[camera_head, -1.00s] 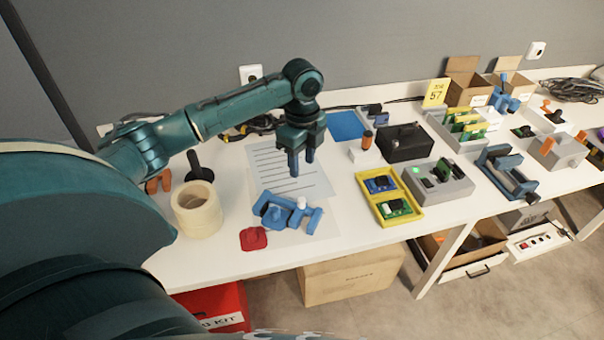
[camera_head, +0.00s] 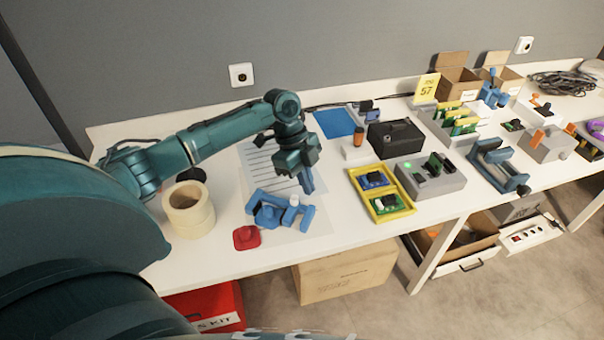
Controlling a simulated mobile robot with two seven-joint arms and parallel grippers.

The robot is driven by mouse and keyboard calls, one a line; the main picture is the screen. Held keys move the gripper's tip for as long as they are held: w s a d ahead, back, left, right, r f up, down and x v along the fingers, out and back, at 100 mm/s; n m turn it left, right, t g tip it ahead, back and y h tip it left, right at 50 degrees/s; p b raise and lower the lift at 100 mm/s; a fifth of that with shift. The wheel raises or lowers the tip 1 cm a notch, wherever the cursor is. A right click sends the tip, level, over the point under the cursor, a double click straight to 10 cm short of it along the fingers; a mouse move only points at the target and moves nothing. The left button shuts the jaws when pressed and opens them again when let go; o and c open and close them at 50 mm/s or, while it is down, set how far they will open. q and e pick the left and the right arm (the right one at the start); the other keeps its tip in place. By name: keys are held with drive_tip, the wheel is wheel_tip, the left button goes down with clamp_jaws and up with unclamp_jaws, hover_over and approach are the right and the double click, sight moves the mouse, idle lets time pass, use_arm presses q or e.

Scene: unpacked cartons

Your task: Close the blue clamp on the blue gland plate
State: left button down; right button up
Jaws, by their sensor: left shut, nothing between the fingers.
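A bright blue fixture (camera_head: 258,200), which looks like the blue gland plate with its clamp, lies on a pale sheet at the front of the table. It has a rounded blue knob part (camera_head: 268,216) and a small white cylinder (camera_head: 294,200) on it. I cannot tell the clamp's state at this size. My left gripper (camera_head: 308,186) points down, shut and empty, just behind the right end of the fixture. Any gap between fingertips and fixture is too small to judge. My right gripper is not in view.
A tape roll (camera_head: 189,210) stands left of the fixture, and a red piece (camera_head: 246,238) lies in front. A yellow tray (camera_head: 381,207) with circuit boards, a grey box (camera_head: 430,178) and a black box (camera_head: 395,139) are to the right. A grey-blue frame (camera_head: 499,167) stands farther right.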

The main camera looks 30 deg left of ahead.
sight(297, 199)
use_arm(q)
drive_tip(key=x, duration=0.6)
drive_tip(key=a, duration=0.1)
drive_tip(key=a+p, duration=0.1)
drive_tip(key=a, duration=0.1)
drive_tip(key=shift+f, duration=0.2)
drive_tip(key=shift+w+a, duration=0.1)
drive_tip(key=shift+a, duration=0.35)
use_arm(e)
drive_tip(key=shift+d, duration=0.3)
use_arm(q)
drive_tip(key=shift+a, duration=0.65)
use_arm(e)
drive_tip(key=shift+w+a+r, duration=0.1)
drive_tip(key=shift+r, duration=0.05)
